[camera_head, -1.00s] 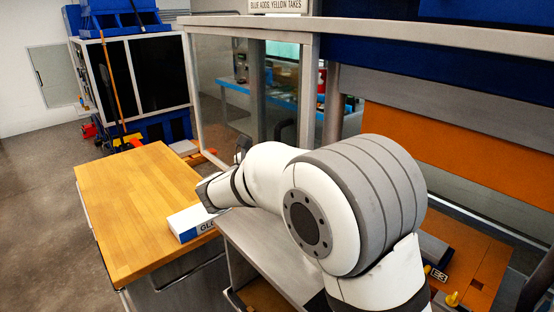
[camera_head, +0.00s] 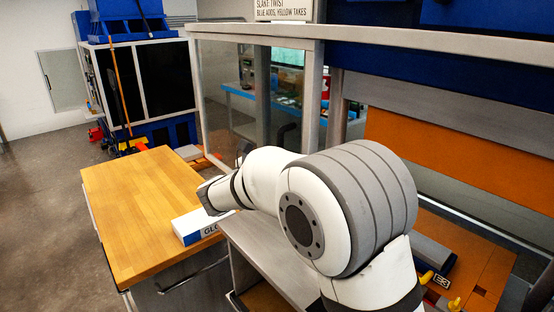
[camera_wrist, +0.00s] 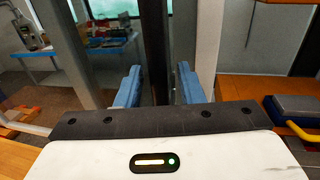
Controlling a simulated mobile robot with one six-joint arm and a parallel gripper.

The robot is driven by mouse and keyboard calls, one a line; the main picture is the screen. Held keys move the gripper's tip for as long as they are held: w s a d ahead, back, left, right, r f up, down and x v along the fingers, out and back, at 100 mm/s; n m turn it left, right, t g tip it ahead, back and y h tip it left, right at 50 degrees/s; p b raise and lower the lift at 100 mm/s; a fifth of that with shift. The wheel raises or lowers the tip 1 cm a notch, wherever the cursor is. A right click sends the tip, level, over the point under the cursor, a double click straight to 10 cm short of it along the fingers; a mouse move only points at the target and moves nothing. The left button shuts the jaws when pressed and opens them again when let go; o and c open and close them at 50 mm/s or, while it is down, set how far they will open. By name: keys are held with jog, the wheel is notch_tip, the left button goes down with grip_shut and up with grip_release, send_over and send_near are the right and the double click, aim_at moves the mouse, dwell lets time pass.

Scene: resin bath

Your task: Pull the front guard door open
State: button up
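The front guard door (camera_head: 225,88) is a clear panel in a grey metal frame, in the head view behind my arm. It looks closed, though its edges are partly hidden. In the wrist view, a dark upright bar (camera_wrist: 155,45), which looks like the door's handle, stands between the two blue fingers of my gripper (camera_wrist: 158,86). The fingers are open, with a gap on each side of the bar. I cannot tell how far the bar is beyond the fingertips. In the head view my arm hides the fingers.
A wooden-topped table (camera_head: 140,200) stands at the left, with a white and blue box (camera_head: 198,226) on its near right edge. An orange panel (camera_head: 470,150) is at the right. A grey post (camera_wrist: 207,45) stands right of the bar. Open floor lies at the far left.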

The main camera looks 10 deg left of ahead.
jog(key=b+v, duration=0.1)
jog(key=v, duration=0.6)
jog(key=shift+b, duration=0.4)
jog(key=shift+s, duration=0.1)
jog(key=s+d+f+m+g, duration=0.2)
jog(key=s+d+m+g, duration=0.15)
jog(key=d, duration=0.45)
jog(key=s+d+f+m+g, duration=0.25)
jog(key=d+m, duration=0.25)
jog(key=d, duration=0.4)
jog(key=s+d+f+m+g, duration=0.1)
jog(key=s+d+m+g, duration=0.25)
jog(key=d, duration=0.45)
jog(key=s+d+f+m+g+y, duration=0.1)
jog(key=s+d+f+m+y, duration=0.1)
jog(key=s+m, duration=0.6)
jog(key=s+d+f+m+g+y, duration=0.2)
jog(key=s+f+m+y, duration=0.2)
jog(key=s+m, duration=0.5)
jog(key=m+y, duration=0.1)
jog(key=y, duration=0.1)
jog(key=shift+f+y, duration=0.2)
jog(key=shift+y, duration=0.2)
